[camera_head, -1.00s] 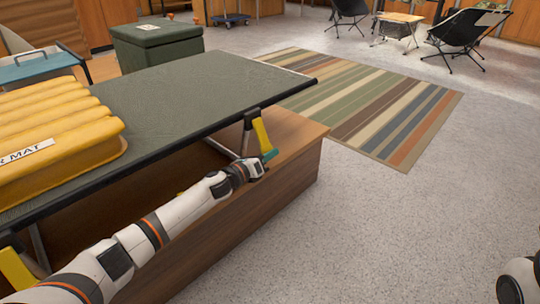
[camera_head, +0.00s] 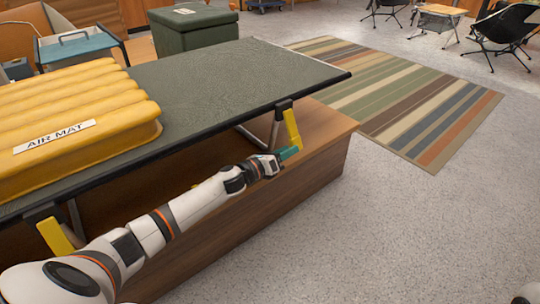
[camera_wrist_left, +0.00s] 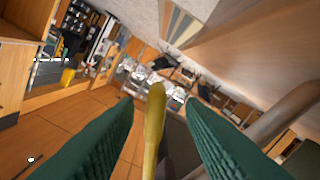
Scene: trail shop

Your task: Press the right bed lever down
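The right bed lever (camera_head: 292,128) is a yellow bar slanting down from a dark bracket under the near right edge of the cot (camera_head: 240,75). My left gripper (camera_head: 290,153), with green fingers, is at the lever's lower end. In the left wrist view the fingers are apart, and the yellow lever (camera_wrist_left: 153,130) shows between them with gaps on both sides. I cannot tell whether either finger touches it. A second yellow lever (camera_head: 54,236) hangs at the cot's left end. My right gripper is out of view.
A yellow air mat (camera_head: 75,125) lies on the cot's left part. The cot stands over a wooden platform (camera_head: 325,125). A green box stool (camera_head: 195,30) and striped rug (camera_head: 420,100) are behind.

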